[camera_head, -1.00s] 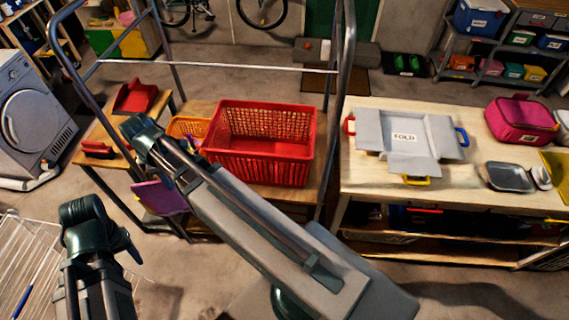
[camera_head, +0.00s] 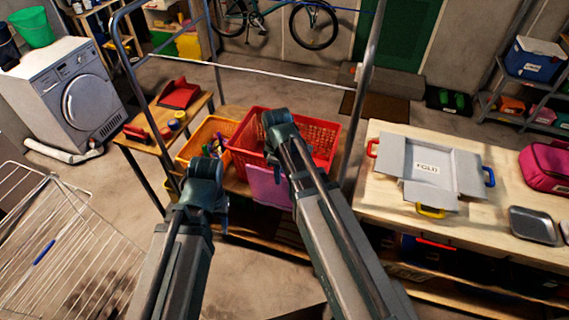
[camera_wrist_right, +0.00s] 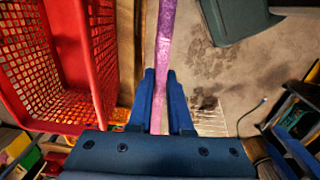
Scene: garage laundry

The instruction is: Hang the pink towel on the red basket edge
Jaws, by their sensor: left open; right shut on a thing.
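The red basket (camera_head: 322,130) stands on a wooden shelf of a metal-framed rack, in the middle of the head view. In the right wrist view it is on the left (camera_wrist_right: 60,70). My right gripper (camera_wrist_right: 160,78) is shut on the pink towel (camera_wrist_right: 163,45), which shows as a narrow strip between the fingers. In the head view the towel (camera_head: 268,188) hangs in front of the basket's near side; the right wrist view shows a gap between them. My left gripper (camera_head: 220,205) is open and empty, left of the towel. The right fingertips are hidden in the head view.
An orange basket (camera_head: 198,140) with small items stands left of the red one. A wooden table (camera_head: 385,200) with a grey folding board (camera_head: 415,172) is to the right. A wire drying rack (camera_head: 60,240) is at the lower left. Rack posts (camera_head: 362,90) flank the basket.

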